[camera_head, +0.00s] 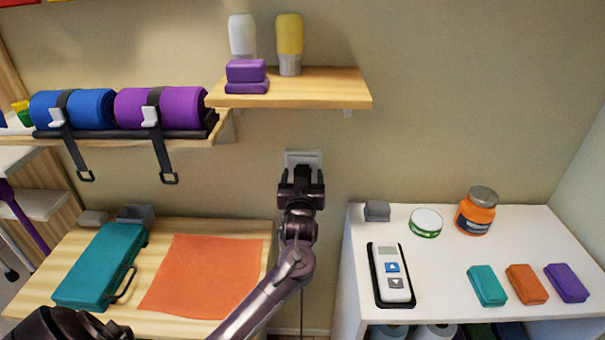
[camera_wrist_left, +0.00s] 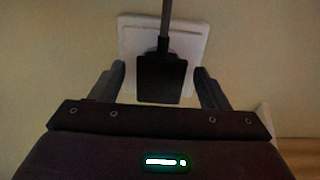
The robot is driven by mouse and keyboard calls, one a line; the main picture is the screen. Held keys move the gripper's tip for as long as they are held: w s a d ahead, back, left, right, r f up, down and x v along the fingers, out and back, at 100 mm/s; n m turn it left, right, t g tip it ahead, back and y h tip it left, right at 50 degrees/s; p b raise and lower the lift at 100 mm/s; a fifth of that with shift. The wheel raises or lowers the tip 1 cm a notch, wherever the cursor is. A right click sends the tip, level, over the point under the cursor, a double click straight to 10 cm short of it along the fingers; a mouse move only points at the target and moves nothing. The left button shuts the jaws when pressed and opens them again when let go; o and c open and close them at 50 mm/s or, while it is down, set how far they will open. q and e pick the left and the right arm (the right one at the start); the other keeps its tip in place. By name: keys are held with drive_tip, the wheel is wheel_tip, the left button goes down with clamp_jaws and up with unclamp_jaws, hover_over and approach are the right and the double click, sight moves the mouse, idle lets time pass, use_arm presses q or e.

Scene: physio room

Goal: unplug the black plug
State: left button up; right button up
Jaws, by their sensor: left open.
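The black plug (camera_wrist_left: 161,78) sits in the white wall socket (camera_wrist_left: 190,42), with its cable running upward in the left wrist view. In the head view the socket (camera_head: 303,156) shows only at its upper part; my gripper hides the plug there. My left gripper (camera_wrist_left: 165,85) is open, with one finger on each side of the plug and a gap visible on both sides. In the head view the left gripper (camera_head: 301,172) is in front of the socket. My right gripper is not in view.
A wooden shelf (camera_head: 340,88) with bottles and purple blocks is above the socket. Left is a wooden table with a teal case (camera_head: 100,265) and an orange cloth (camera_head: 205,275). Right is a white cabinet (camera_head: 445,285) with a remote-like device (camera_head: 391,275), jars and colored blocks.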

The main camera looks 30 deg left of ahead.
use_arm(q)
drive_tip(key=c, duration=1.4)
drive_tip(key=shift+p+v, duration=1.65)
drive_tip(key=shift+v, duration=1.35)
